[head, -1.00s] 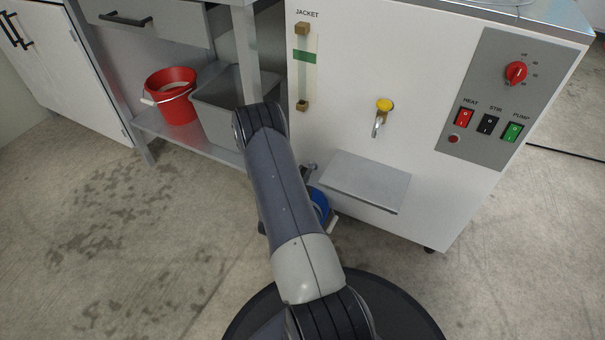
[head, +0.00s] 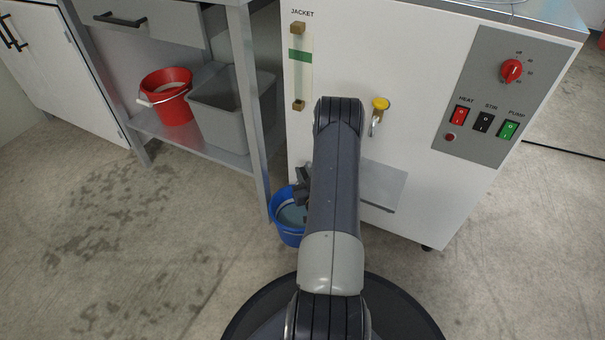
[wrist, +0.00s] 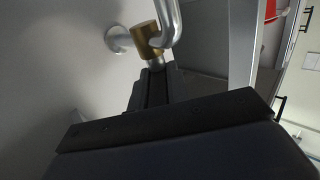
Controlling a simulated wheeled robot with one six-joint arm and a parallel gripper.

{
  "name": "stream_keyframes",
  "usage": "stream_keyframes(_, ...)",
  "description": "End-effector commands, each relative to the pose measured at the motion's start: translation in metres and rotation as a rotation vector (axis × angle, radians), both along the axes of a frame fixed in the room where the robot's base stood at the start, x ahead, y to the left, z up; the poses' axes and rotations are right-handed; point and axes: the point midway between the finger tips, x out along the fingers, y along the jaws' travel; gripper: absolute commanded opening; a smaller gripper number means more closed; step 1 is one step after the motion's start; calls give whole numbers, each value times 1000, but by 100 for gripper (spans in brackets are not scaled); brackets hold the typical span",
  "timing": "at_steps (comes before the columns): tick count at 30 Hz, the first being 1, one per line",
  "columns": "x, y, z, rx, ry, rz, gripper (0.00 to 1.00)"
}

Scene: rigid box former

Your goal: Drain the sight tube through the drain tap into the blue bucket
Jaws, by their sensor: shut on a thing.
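The sight tube (head: 301,75), with a green band, runs down the white front panel under the word JACKET. I cannot make out a liquid level in it. The blue bucket (head: 275,222) stands on the floor by the panel's lower left, partly hidden by my arm; its inside looks pale blue-grey. The drain tap (wrist: 148,38), a brass body with a curved steel spout on a round flange, fills the upper wrist view, which is upside down. My gripper (wrist: 155,72) is shut on the tap's handle, mostly hidden between the fingers. Flow from the spout cannot be seen.
Another tap with a yellow knob (head: 380,104) sits above a grey ledge (head: 385,186) right of my arm. The red bucket (head: 168,108) and a grey bin (head: 215,118) are on the shelf at left. A steel table leg (head: 252,130) stands close to the blue bucket.

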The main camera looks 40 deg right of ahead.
Motion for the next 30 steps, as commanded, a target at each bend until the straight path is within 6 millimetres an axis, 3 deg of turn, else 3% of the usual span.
stream_keyframes(12, -1, -3, 0, 1, 2, 138, 0)
stream_keyframes(27, -1, -2, -1, 2, 2, 152, 0)
stream_keyframes(28, -1, -2, -1, 2, 2, 152, 18)
stream_keyframes(30, -1, -2, -1, 2, 1, 152, 24)
